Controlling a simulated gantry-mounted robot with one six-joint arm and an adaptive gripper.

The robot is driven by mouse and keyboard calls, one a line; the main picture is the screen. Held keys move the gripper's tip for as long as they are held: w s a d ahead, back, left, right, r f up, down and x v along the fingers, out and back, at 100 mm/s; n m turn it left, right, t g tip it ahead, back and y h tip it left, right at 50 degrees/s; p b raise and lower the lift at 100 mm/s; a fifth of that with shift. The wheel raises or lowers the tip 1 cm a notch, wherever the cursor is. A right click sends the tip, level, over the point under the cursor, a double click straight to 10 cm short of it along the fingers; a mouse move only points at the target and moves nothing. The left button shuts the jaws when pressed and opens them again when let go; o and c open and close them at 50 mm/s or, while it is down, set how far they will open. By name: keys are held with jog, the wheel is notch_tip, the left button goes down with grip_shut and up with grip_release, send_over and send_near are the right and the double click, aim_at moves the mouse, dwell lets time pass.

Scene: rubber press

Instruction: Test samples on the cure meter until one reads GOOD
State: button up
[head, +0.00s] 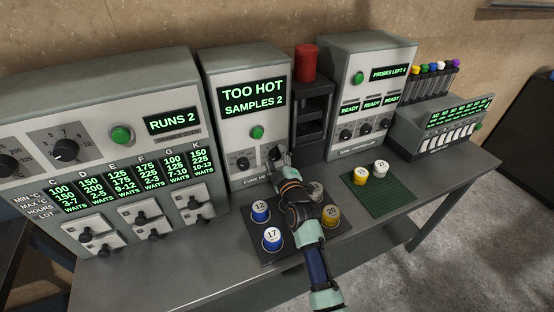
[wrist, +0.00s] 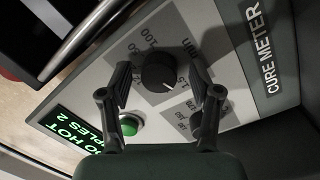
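The cure meter (head: 228,75) stands at the middle back of the bench. Its screen reads TOO HOT, SAMPLES 2, above a green button (head: 257,131). My gripper (head: 278,157) is at its lower right dial. In the wrist view my gripper (wrist: 160,75) is open, its fingers on either side of this black dial (wrist: 158,72), with gaps visible. The other dial (wrist: 197,125) is partly behind a finger. Blue cups 12 (head: 260,211) and 17 (head: 272,238), a grey cup (head: 315,190) and yellow cup 20 (head: 330,215) stand on a dark tray, partly hidden by my arm.
A green mat (head: 383,196) holds a yellow cup (head: 361,175) and a white cup (head: 381,167). A red cylinder (head: 305,62) tops a dark stand right of the meter. A machine reading RUNS 2 (head: 170,121) stands left. A controller (head: 371,75) shows READY several times. The bench's front right is clear.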

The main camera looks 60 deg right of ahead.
jog(key=c, duration=1.1)
